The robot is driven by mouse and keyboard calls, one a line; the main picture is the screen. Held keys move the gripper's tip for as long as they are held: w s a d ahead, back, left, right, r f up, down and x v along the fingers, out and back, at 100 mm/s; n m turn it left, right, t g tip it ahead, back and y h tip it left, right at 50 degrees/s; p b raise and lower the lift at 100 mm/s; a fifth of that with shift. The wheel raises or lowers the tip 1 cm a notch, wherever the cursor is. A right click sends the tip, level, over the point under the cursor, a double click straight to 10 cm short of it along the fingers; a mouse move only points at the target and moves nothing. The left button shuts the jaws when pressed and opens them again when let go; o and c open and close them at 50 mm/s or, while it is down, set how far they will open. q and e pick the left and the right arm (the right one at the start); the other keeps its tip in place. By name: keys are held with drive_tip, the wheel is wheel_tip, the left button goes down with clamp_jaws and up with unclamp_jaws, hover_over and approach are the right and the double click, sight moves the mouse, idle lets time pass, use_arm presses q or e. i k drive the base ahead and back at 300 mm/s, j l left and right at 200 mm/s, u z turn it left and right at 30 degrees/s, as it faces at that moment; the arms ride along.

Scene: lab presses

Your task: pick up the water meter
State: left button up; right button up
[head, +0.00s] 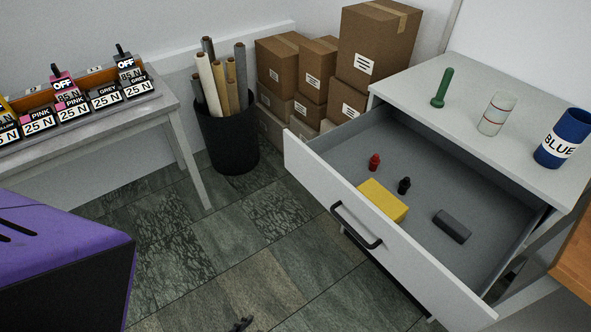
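I see nothing that I can clearly make out as a water meter. The open drawer (335,155) of the white cabinet holds a yellow block (382,200), a dark grey block (452,226), a small red piece (374,162) and a small black piece (404,186). Neither gripper is clearly in view. A small dark shape at the bottom edge is too cut off to identify.
A table (120,117) at left bears labelled 25 N units in several colours. A black bin (228,140) holds rolls. Cardboard boxes (375,45) are stacked behind the drawer. A purple-topped box (60,250) fills the lower left. The tiled floor between is mostly clear.

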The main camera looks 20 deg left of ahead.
sight(394, 209)
drive_tip(key=i+j+z, duration=0.2)
drive_tip(key=z, duration=0.2)
drive_tip(key=i+j+z, duration=0.35)
drive_tip(key=k+l, duration=0.4)
drive_tip(key=i+j+z, duration=0.1)
drive_tip(key=i+j, duration=0.25)
drive_tip(key=j, duration=0.2)
drive_tip(key=l+z, duration=0.05)
